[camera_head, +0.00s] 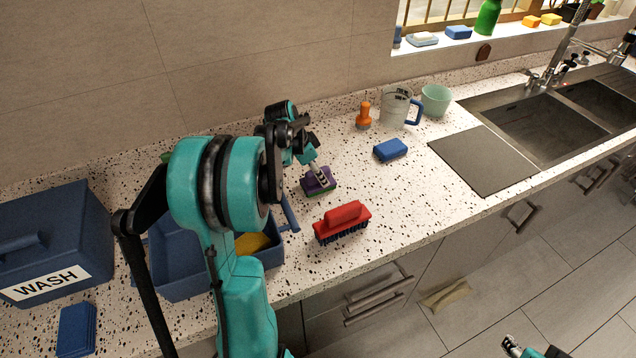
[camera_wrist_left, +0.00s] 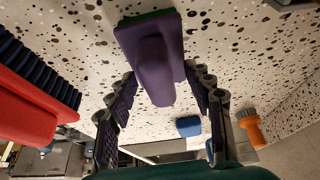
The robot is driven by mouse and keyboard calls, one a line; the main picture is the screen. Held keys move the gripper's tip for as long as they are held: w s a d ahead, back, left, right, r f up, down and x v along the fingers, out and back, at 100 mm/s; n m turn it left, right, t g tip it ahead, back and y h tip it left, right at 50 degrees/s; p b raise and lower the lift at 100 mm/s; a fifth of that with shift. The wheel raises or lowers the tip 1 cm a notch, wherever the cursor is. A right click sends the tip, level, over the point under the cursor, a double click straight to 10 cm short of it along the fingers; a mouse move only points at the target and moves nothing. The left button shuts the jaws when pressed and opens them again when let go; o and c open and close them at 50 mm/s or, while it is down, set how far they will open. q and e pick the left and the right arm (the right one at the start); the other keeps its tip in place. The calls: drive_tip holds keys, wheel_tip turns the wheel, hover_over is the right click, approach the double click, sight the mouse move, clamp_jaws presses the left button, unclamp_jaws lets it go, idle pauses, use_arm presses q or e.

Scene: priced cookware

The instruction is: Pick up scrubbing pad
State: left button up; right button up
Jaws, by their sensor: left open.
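The purple scrubbing pad (camera_head: 318,184) with a green underside lies on the speckled counter in the middle of the head view. It shows large at the top of the left wrist view (camera_wrist_left: 155,60). My left gripper (camera_head: 315,170) is open just over the pad. In the wrist view its two fingers (camera_wrist_left: 162,92) stand to either side of the pad's purple grip; I cannot tell whether they touch it. My right gripper (camera_head: 514,346) shows only in part at the lower right, over the floor, and its jaws are unclear.
A red brush (camera_head: 342,221) stands close in front of the pad. A blue sponge (camera_head: 390,150), an orange brush (camera_head: 363,116), a measuring cup (camera_head: 397,107) and a green cup (camera_head: 435,100) are behind to the right. A blue bin (camera_head: 180,272) and WASH box (camera_head: 55,240) are left.

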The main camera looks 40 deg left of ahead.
use_arm(q)
drive_tip(key=shift+r, duration=0.1)
clamp_jaws()
drive_tip(key=shift+r, duration=0.15)
drive_tip(key=shift+r, duration=0.3)
drive_tip(key=r, duration=0.1)
drive_tip(key=r+p, duration=0.2)
drive_tip(key=r, duration=0.1)
drive_tip(key=shift+d, duration=0.25)
drive_tip(key=d+r+p, duration=0.3)
drive_tip(key=d+r, duration=0.3)
drive_tip(key=d, duration=0.5)
drive_tip(key=shift+s, duration=0.3)
